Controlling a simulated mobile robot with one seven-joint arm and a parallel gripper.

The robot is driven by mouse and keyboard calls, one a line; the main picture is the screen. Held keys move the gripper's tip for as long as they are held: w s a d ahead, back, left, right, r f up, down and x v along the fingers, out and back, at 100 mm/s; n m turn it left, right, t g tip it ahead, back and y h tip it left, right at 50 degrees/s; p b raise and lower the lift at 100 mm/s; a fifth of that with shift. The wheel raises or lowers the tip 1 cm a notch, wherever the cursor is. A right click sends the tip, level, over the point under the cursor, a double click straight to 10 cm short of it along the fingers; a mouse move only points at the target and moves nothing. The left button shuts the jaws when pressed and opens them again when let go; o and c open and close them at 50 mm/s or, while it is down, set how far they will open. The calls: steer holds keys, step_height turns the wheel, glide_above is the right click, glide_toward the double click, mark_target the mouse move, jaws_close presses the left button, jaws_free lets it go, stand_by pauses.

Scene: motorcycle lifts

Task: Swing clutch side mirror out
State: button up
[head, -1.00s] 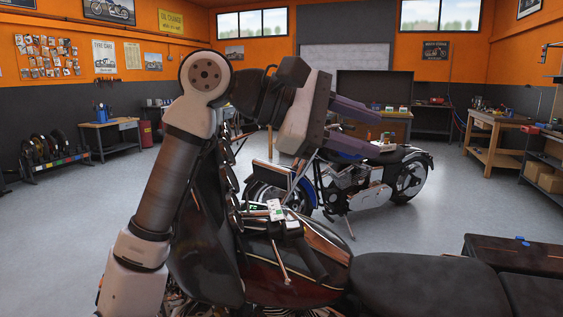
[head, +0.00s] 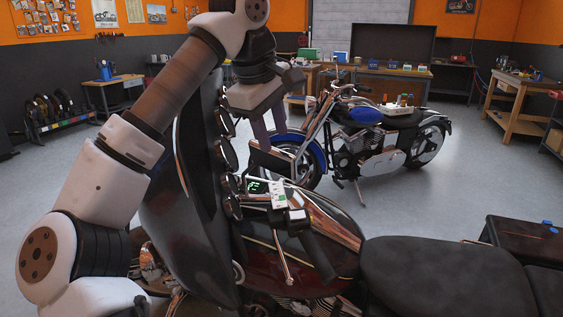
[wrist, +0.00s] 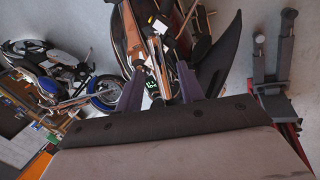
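The mirror (head: 272,159) is a dark plate with a copper-toned rim, above the near motorcycle's handlebar in the head view. I cannot pick it out clearly in the wrist view. Below it are a lit green display (head: 257,186), a white switch block (head: 278,195) and a black grip (head: 319,257) with a lever. My gripper (head: 272,138) points down just above the mirror, its purple fingers partly hidden behind the plate. In the wrist view my gripper (wrist: 158,72) is open, with the display between the fingers. I cannot tell whether a finger touches the mirror.
The near motorcycle's dark windscreen (head: 190,190) stands upright left of the mirror, close to my arm. Its red tank (head: 330,230) and black seat (head: 440,275) lie to the right. A blue motorcycle (head: 370,140) stands behind. The grey floor between them is clear.

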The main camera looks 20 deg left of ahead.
mark_target(281, 175)
steer(key=p+x, duration=0.1)
steer(key=x, duration=0.7)
steer(key=shift+w+f, duration=0.2)
steer(key=shift+f, duration=0.05)
jaws_close()
